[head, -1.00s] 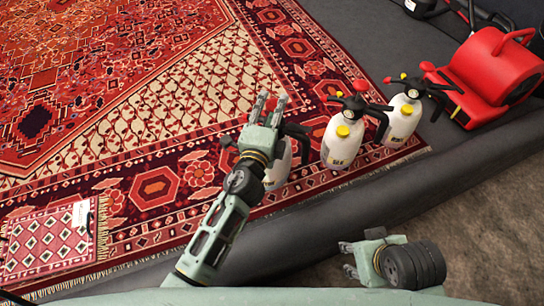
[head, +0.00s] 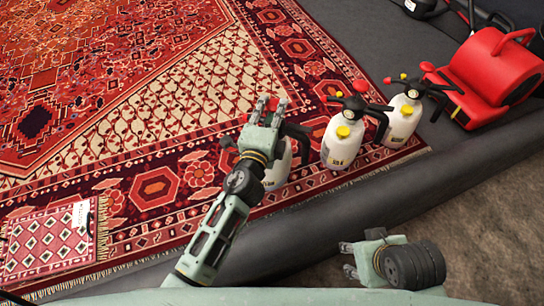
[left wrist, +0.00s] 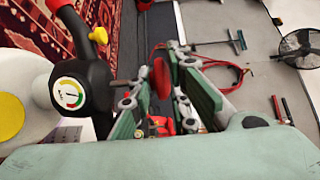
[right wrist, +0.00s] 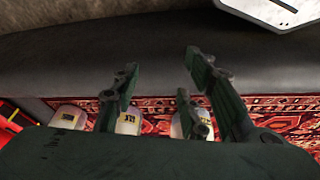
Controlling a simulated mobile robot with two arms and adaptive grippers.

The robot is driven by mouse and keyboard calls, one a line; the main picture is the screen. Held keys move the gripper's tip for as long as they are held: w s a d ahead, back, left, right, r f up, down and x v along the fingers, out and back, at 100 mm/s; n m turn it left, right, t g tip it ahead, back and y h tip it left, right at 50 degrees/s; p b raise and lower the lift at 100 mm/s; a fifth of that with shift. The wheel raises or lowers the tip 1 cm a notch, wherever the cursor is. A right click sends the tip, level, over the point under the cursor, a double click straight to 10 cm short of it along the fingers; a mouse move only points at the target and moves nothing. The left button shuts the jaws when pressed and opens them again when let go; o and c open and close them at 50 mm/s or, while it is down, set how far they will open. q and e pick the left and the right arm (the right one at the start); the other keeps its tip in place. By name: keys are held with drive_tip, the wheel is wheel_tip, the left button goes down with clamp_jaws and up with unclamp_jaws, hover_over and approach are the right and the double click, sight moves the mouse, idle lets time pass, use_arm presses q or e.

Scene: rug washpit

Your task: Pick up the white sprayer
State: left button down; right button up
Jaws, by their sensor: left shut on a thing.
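Three white sprayers with black tops, red knobs and yellow caps stand in a row on the rug's edge. The leftmost white sprayer (head: 279,172) is partly hidden behind my left gripper (head: 269,106). My left gripper is shut on its red part at the top. In the left wrist view the red part shows between the fingers (left wrist: 163,82), with the sprayer's gauge and black head (left wrist: 72,90) to the left. The middle sprayer (head: 341,150) and right sprayer (head: 402,122) stand free. My right gripper (head: 346,259) is open and empty, apart from the sprayers.
A red blower (head: 487,72) stands behind the right sprayer. A large patterned rug (head: 150,110) covers the left, with a small folded rug (head: 48,240) on it. A grey padded rim (head: 380,195) runs along the front. Dark floor lies bare around the blower.

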use_arm(q)
drive_tip(key=shift+r, duration=0.25)
